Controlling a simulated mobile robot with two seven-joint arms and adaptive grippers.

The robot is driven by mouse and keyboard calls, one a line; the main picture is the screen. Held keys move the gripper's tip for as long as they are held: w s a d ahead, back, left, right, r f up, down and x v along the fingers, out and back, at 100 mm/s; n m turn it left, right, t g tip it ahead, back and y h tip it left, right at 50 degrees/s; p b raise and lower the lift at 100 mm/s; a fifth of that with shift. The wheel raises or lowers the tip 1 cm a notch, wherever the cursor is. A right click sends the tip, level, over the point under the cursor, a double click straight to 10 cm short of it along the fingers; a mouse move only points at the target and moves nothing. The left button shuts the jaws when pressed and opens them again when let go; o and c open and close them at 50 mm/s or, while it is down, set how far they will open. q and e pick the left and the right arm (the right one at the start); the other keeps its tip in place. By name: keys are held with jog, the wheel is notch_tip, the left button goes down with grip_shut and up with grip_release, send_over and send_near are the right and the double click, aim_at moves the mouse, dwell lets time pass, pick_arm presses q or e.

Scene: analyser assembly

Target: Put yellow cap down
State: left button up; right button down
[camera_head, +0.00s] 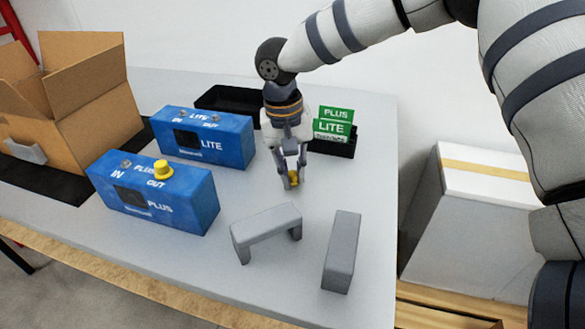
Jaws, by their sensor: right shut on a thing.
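A yellow cap (293,181) is between the fingertips of my right gripper (290,182), which is shut on it. The gripper points down over the light grey table (262,187), right of the blue boxes; whether the cap touches the table I cannot tell. Another yellow cap (163,170) sits on top of the blue PLUS box (180,207), at its OUT port. The blue LITE box (228,146) stands behind, with no yellow cap on it. My left gripper is not in view.
A grey bridge-shaped block (266,226) and a grey bar (342,252) lie in front of my gripper. Green PLUS and LITE cards (334,127) stand in a black tray (343,150) behind. An open cardboard box (88,110) is at the left; a white box (470,215) stands beyond the right edge.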

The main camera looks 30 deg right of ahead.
jog(key=shift+f, duration=0.25)
jog(key=c, duration=1.6)
grip_release()
jog(key=r, duration=0.9)
jog(key=a+r, duration=0.1)
jog(key=r, duration=0.3)
jog(key=shift+w+r, duration=0.15)
jog(key=shift+w, duration=0.05)
